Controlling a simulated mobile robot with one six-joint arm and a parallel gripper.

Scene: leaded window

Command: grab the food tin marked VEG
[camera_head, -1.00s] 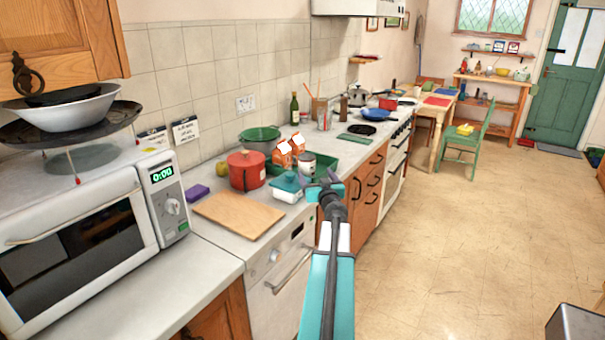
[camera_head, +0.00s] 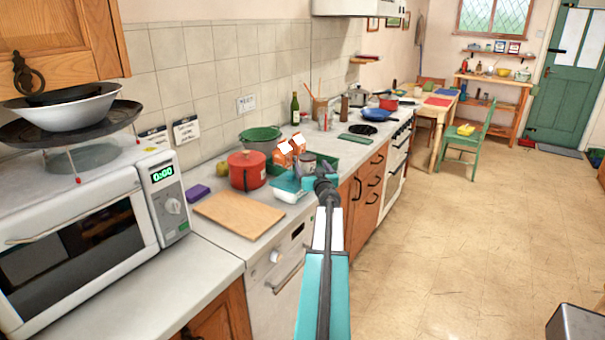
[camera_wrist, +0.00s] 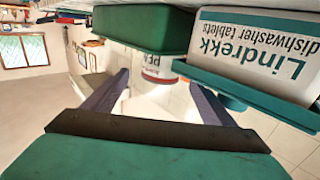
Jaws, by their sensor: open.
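A pale tin (camera_head: 308,161) stands on the counter beside the green tray, just beyond my gripper in the head view. In the wrist view a pale tin (camera_wrist: 160,68) shows between and beyond my fingers, with red lettering that seems to read "PEA"; its top is cut off by nearby things. I cannot read VEG on any tin. My gripper (camera_wrist: 160,92) is open, its two dark fingers spread with nothing clearly held.
A white box reading "Lindrekk dishwasher tablets" (camera_wrist: 262,48) is close on the right in the wrist view. A dark green container (camera_wrist: 145,27) is near the left finger. A red pot (camera_head: 247,171), orange cartons (camera_head: 284,153) and cutting board (camera_head: 238,214) share the counter.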

